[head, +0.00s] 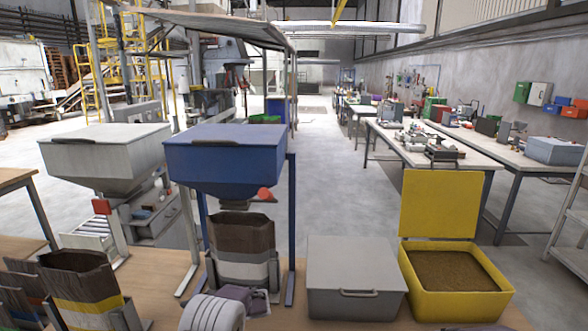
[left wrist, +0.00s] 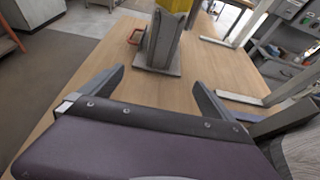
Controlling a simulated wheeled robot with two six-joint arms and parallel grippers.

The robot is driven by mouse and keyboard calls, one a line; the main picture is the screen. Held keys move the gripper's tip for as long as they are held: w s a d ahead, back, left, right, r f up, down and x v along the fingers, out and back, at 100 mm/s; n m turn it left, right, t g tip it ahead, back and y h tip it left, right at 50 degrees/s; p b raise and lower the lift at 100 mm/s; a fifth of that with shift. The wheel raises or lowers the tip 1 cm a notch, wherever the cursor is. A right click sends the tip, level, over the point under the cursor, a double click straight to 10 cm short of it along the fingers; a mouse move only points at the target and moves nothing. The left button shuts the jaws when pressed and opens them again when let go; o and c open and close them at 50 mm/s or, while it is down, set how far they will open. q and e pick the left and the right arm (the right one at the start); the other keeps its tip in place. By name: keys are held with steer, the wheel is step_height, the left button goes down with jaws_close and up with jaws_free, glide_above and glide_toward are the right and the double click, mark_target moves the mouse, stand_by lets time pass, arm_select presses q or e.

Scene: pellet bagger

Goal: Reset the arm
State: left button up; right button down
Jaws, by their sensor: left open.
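My left gripper (head: 260,297) is at the front edge of the workbench in the head view, just in front of the grey stand under the blue hopper. In the left wrist view my left gripper (left wrist: 158,92) has its two dark fingers spread wide, with nothing between them. Beyond the fingertips, and apart from them, is a grey bag holder (left wrist: 163,45) with a yellow part of a bag (left wrist: 174,5) at the top of the picture.
A brown bag (head: 242,235) stands under the blue hopper (head: 225,155). A banded bag (head: 80,285) is at the left, near the grey hopper (head: 105,155). A closed grey box (head: 352,270) and an open yellow bin (head: 455,302) with brown pellets stand at right.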

arm_select(q)
step_height(320, 180, up, 9)
steer(key=s+a+n, duration=0.1)
steer(key=a+n, duration=0.1)
steer(key=a, duration=0.1)
steer(key=s+d+r+n+g+h, duration=0.1)
steer(key=s+h, duration=0.1)
steer(key=s, duration=0.2)
steer(key=s+d+r+n+h, duration=0.1)
steer(key=s+n+h, duration=0.1)
steer(key=s, duration=0.2)
steer(key=s+d+f+n+h, duration=0.4)
steer(key=s+d+n, duration=0.3)
steer(key=s+d+f+n+t+h, duration=0.1)
steer(key=s+d+f+n+h, duration=0.3)
steer(key=s+d+n, duration=0.3)
steer(key=shift+s+d+f+h+p, duration=0.4)
steer(key=shift+s+d+h, duration=0.2)
steer(key=shift+h, duration=0.2)
